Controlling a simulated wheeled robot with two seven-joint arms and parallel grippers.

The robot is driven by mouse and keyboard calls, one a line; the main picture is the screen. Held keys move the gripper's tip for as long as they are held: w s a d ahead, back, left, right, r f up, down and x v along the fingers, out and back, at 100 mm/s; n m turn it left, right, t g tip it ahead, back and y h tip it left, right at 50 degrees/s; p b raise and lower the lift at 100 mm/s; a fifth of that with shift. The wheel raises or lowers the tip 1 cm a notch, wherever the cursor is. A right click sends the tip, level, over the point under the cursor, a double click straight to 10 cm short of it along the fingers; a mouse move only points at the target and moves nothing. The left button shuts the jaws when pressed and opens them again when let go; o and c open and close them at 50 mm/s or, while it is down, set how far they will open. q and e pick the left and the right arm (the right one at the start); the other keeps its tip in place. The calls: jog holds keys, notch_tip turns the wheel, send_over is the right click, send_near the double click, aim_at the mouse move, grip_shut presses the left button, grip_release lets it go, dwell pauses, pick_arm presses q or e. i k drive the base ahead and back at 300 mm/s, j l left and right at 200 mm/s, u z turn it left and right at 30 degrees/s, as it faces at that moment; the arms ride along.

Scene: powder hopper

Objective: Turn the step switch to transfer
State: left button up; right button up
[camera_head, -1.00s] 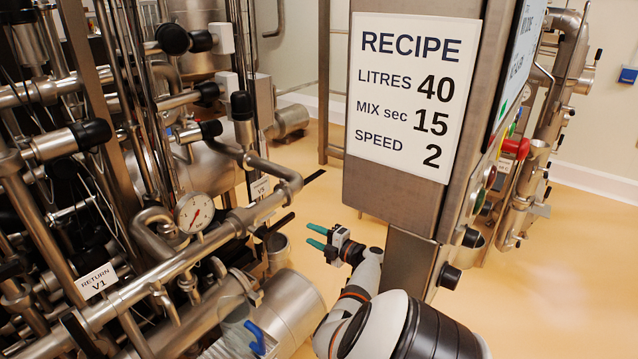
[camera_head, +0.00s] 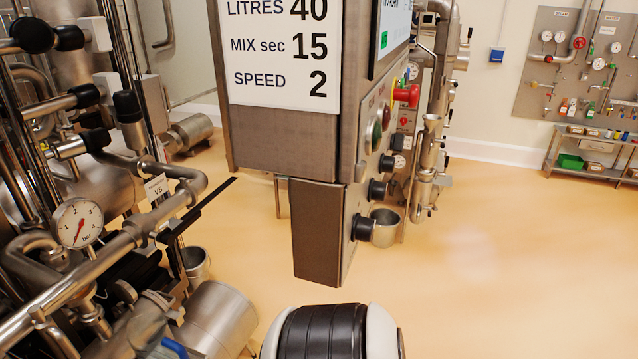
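The steel control cabinet (camera_head: 318,232) stands in the middle of the view. Its narrow side panel faces right and is seen at a steep angle. Three black knobs stick out from it: an upper one (camera_head: 386,163), a middle one (camera_head: 377,190) and a lower one (camera_head: 361,227). I cannot read which is the step switch, nor its position. Green (camera_head: 377,135) and red buttons and a red mushroom button (camera_head: 407,95) sit higher. One of my arms shows at the bottom middle, below the cabinet. Neither gripper is in view.
A recipe sign (camera_head: 283,50) is on the cabinet's front. Pipework with a pressure gauge (camera_head: 77,223) crowds the left. A steel cup-like vessel (camera_head: 385,230) is beside the lower knob. The floor (camera_head: 500,270) to the right is clear, with a shelf (camera_head: 588,160) beyond.

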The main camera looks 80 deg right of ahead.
aim_at(397, 141)
jog(key=z, duration=2.15)
